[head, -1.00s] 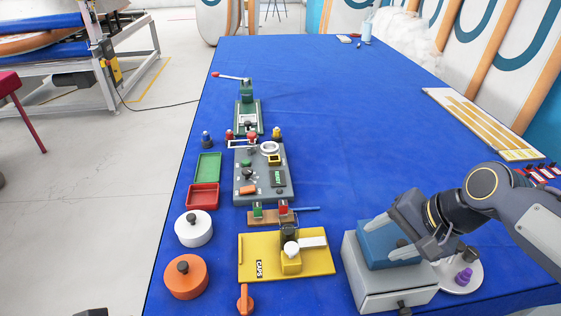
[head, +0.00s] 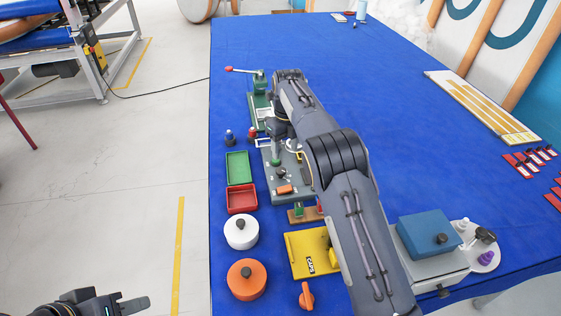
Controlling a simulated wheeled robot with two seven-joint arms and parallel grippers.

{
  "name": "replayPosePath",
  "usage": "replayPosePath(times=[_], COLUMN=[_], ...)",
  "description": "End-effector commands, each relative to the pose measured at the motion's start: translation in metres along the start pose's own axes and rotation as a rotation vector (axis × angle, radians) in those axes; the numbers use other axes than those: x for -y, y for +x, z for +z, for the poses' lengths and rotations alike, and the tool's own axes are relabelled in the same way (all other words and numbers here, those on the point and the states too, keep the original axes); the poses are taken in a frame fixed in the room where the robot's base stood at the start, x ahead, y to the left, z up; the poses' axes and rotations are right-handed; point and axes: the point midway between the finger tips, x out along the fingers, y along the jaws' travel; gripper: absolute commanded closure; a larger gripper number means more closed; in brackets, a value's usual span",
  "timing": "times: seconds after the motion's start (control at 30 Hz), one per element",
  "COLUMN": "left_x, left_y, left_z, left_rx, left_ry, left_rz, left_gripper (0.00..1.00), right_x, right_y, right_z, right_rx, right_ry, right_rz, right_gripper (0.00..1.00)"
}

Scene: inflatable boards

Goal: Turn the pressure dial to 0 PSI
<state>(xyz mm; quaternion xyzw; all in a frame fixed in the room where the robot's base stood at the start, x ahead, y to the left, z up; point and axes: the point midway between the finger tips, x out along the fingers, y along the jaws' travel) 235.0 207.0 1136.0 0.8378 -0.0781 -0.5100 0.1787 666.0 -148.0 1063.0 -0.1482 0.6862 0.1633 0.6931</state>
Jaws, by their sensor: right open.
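The grey control panel (head: 272,184) stands on the blue table, with an orange switch (head: 284,189) and a dark-and-green knob (head: 275,170) on its face. I cannot tell which control is the pressure dial. The panel's right part, with its display and round gauge, is mostly hidden behind my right arm. My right gripper (head: 277,133) is open above the panel's far part; its fingertips are hard to make out, and contact with the panel cannot be told. My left gripper (head: 123,304) is partly in view low at the left, over the floor and away from the table.
A green tray (head: 237,166), red tray (head: 241,199), white pot (head: 241,231) and orange pot (head: 247,279) line the left edge. A yellow board (head: 305,252) lies nearer. A blue-topped grey box (head: 428,232) stands right of my arm. The table's far middle is clear.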

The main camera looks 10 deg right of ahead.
Motion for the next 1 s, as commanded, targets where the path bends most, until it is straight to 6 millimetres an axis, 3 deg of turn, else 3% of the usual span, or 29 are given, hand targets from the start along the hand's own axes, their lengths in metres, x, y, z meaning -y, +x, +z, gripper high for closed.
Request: replayPosePath(times=[0.23,0.6,1.0], left_x=[-0.002,-0.007,-0.007], left_y=[-0.005,-0.015,-0.017], left_z=[-0.002,-0.008,-0.008], left_rx=[0.000,0.000,0.000], left_ry=[0.000,0.000,0.000], left_rz=[0.000,0.000,0.000], left_gripper=[0.64,0.64,0.64], right_x=[-0.011,-0.009,-0.009], right_y=[0.019,0.074,0.087], right_z=[0.010,0.009,0.009], right_rx=[-0.019,-0.019,-0.015], right_ry=[0.058,0.055,0.055], right_rz=[-0.020,-0.019,-0.020], right_gripper=[0.46,0.46,0.46])
